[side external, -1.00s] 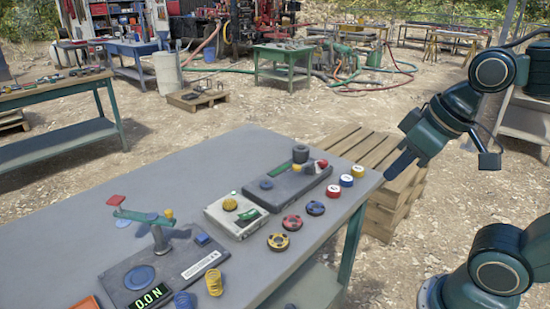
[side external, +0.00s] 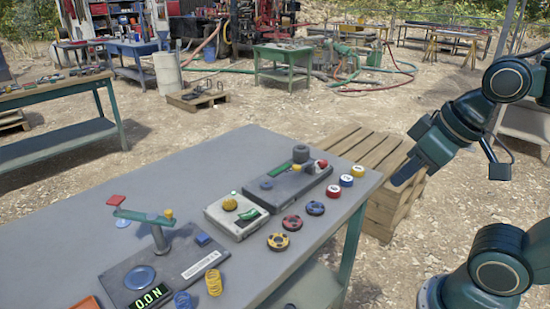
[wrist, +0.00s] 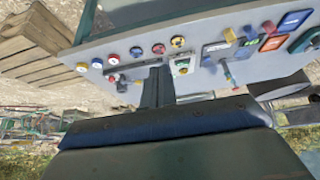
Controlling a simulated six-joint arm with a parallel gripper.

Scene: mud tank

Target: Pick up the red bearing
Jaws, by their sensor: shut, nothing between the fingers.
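The red bearing (side external: 292,222) is a flat round disc lying on the grey table (side external: 190,190) near its right edge. It sits between a yellow bearing (side external: 278,241) and a blue bearing (side external: 315,207). In the wrist view the red bearing (wrist: 158,48) shows just beyond my fingers, with the yellow bearing (wrist: 177,42) to its right and the blue bearing (wrist: 135,50) to its left. My gripper (side external: 396,182) is shut and empty. In the side view it appears right of the table's far right corner, clear of all the bearings.
Red, yellow and blue white-topped caps (side external: 346,180) stand in a row near the right corner. Behind the bearings are a dark block with fittings (side external: 290,186) and a pale box (side external: 233,217). Wooden pallets (side external: 385,205) are stacked beyond the table.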

